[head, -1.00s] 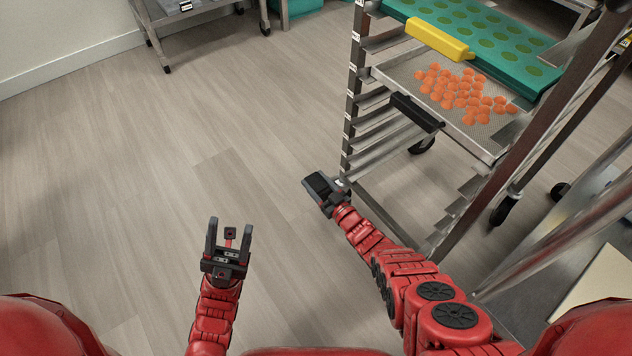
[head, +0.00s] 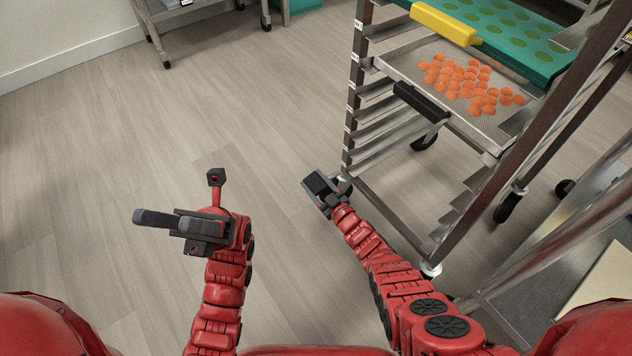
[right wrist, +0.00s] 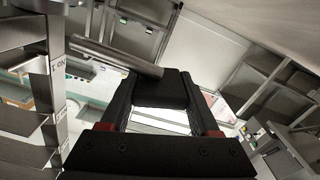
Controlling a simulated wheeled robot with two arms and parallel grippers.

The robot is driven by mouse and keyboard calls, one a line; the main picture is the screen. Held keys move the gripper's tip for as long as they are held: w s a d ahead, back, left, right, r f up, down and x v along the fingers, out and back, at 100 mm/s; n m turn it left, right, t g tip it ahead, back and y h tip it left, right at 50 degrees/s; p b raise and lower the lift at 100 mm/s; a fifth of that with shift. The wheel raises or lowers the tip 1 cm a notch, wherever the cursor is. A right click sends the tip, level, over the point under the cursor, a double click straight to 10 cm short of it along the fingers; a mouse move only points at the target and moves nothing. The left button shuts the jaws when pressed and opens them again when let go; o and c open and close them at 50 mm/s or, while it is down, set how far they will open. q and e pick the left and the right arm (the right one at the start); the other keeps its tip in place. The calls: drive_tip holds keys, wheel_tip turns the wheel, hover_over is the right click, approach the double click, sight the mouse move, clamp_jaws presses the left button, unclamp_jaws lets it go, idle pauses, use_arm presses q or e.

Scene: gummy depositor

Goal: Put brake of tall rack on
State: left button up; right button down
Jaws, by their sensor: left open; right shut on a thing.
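The tall rack (head: 357,105) stands on the right in the head view, on dark casters. A small caster (head: 345,188) shows at the foot of its near left post; its brake cannot be made out. The rack's labelled post (right wrist: 57,75) is at left there. My left gripper (head: 165,230) is open and empty over the floor, pointing left.
The rack carries a teal mould tray (head: 485,30) and a metal tray (head: 440,56) with several orange gummies. A metal cart (head: 160,30) stands at the back left. Metal equipment (head: 560,270) is at the right. The floor (head: 110,140) at left is clear.

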drive_tip(key=shift+f+n+b, duration=0.3)
drive_tip(key=shift+f+b, duration=0.2)
drive_tip(key=shift+f, duration=0.25)
use_arm(q)
drive_tip(key=s+a+r+m+t+y, duration=0.3)
drive_tip(key=s+m+t+y, duration=0.2)
drive_tip(key=y, duration=0.3)
drive_tip(key=shift+s+a+m, duration=0.2)
drive_tip(key=shift+m, duration=0.5)
use_arm(e)
drive_tip(key=shift+c, duration=0.6)
unclamp_jaws()
drive_tip(key=shift+a+f, duration=0.1)
use_arm(q)
drive_tip(key=shift+w, duration=0.1)
